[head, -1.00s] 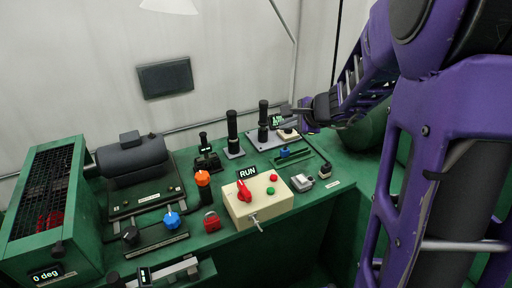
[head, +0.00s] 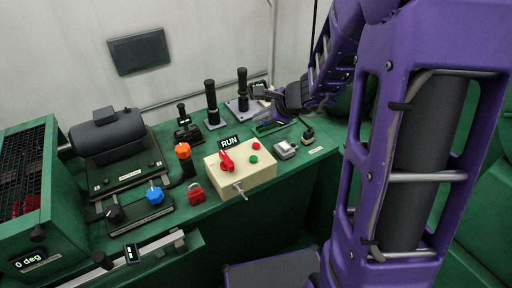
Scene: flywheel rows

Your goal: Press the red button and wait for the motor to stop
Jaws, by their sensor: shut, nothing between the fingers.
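The red button (head: 256,146) is small and round, on top of a cream control box (head: 238,186) in the middle of the bench. On the same box are a green button (head: 253,159), a red rotary knob (head: 226,163) and a metal toggle. A black label above it reads RUN. The motor (head: 107,134) is a dark grey cylinder at the left; I cannot tell whether it turns. My gripper (head: 259,92) is dark, shut and empty. It shows behind and above the box in the picture, apart from the red button.
A green mesh cage (head: 25,170) with a "0 deg" display stands at the left. My arm covers the right side.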

